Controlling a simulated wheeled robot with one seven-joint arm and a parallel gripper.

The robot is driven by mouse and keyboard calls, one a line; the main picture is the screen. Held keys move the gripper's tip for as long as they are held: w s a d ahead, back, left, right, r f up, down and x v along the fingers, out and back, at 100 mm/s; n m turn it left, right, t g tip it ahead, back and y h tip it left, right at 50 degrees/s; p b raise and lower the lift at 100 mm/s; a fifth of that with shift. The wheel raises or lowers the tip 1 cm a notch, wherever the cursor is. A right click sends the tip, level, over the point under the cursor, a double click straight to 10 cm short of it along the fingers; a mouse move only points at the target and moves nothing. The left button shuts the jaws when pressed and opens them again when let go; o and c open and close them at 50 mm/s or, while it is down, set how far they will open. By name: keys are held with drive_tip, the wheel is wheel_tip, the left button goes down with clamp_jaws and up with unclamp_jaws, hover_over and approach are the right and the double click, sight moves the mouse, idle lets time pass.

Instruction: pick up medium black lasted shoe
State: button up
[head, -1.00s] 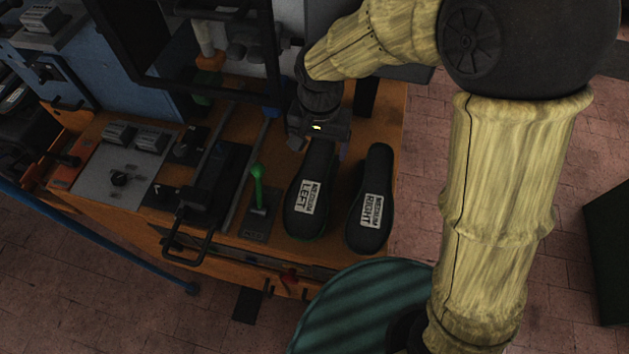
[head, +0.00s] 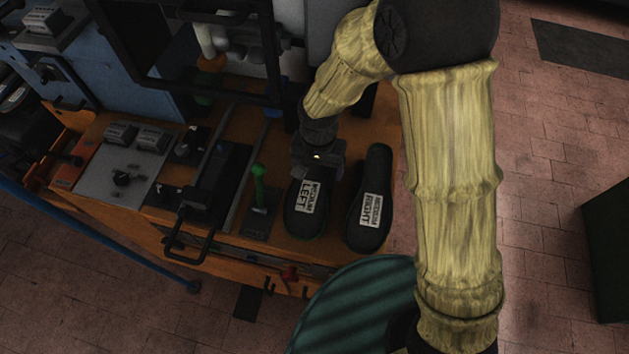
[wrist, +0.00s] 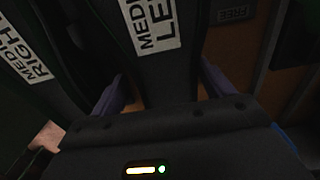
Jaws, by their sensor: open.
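Two black lasted shoes lie side by side on the orange bench, soles up. The left one (head: 305,215) has a white label reading "MEDIUM LEFT"; the right one (head: 370,212) has one reading "MEDIUM RIGHT". My gripper (head: 318,172) is open over the narrow end of the left shoe. In the wrist view my gripper (wrist: 160,90) has a finger on each side of the left shoe (wrist: 185,65). Whether the fingers touch it cannot be told. The right shoe (wrist: 30,85) shows at the left of that view.
A green-handled lever (head: 259,185) stands just left of the left shoe. A black frame with a handle (head: 205,190) is farther left. A dark press structure rises behind my gripper. A round dark green ribbed thing (head: 345,305) is in front of the bench (head: 160,225).

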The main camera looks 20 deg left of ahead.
drive_tip(key=shift+s+a+f+p, duration=0.15)
drive_tip(key=shift+f+p, duration=0.15)
drive_tip(key=shift+f, duration=0.9)
drive_tip(key=shift+w+a+f+p, duration=0.1)
drive_tip(key=shift+f+p, duration=0.15)
drive_tip(key=shift+f, duration=0.9)
drive_tip(key=c, duration=1.3)
drive_tip(key=shift+o, duration=0.2)
drive_tip(key=shift+r, duration=0.15)
wheel_tip(320, 180, up, 10)
drive_tip(key=shift+f+b, duration=0.1)
drive_tip(key=shift+b, duration=0.55)
